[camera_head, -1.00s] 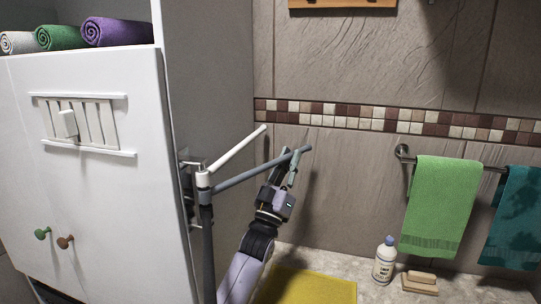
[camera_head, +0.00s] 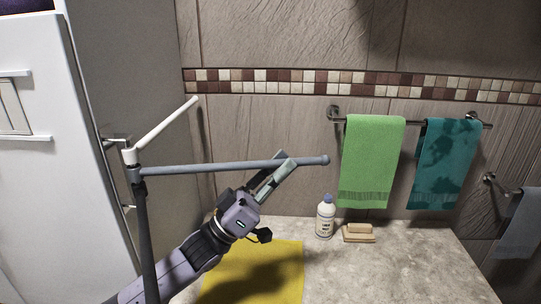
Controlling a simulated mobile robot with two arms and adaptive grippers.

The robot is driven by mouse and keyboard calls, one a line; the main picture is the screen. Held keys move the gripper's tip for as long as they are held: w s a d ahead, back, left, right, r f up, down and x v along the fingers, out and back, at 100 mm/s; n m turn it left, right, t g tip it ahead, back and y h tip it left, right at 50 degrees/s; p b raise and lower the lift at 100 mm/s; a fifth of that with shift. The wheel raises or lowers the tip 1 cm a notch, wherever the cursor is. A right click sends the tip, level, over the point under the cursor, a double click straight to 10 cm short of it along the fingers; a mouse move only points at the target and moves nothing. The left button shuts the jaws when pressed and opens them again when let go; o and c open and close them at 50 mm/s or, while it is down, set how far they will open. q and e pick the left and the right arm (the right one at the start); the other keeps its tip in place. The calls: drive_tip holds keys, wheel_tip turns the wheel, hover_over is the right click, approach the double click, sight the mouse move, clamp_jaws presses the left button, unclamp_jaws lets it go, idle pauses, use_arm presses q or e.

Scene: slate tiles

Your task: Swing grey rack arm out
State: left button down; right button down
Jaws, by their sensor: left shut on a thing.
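The grey rack arm (camera_head: 210,168) reaches right from a pivot on the side of the white cabinet and ends in a round tip. My left gripper (camera_head: 283,165) is shut on the grey rack arm, a little short of that tip. The white rack arm (camera_head: 168,130) slants up and back from the same pivot, well apart from the grey one. A dark grey bar (camera_head: 146,235) runs from the pivot down toward the bottom edge. My right gripper is not in view.
The white cabinet (camera_head: 35,190) stands at left. A green towel (camera_head: 371,160) and a teal towel (camera_head: 444,165) hang on a wall rail beyond the grey arm's tip. A bottle (camera_head: 325,218), a wooden brush (camera_head: 358,234) and a yellow mat (camera_head: 262,275) are below.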

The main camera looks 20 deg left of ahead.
use_arm(q)
drive_tip(key=s+d+m+g+h, duration=0.2)
drive_tip(key=s+m+g+h, duration=0.2)
drive_tip(key=s+g, duration=0.5)
drive_tip(key=shift+s+d+b, duration=0.15)
drive_tip(key=shift+s+b, duration=0.05)
drive_tip(key=shift+b, duration=0.25)
drive_tip(key=c, duration=1.9)
unclamp_jaws()
drive_tip(key=v, duration=1.2)
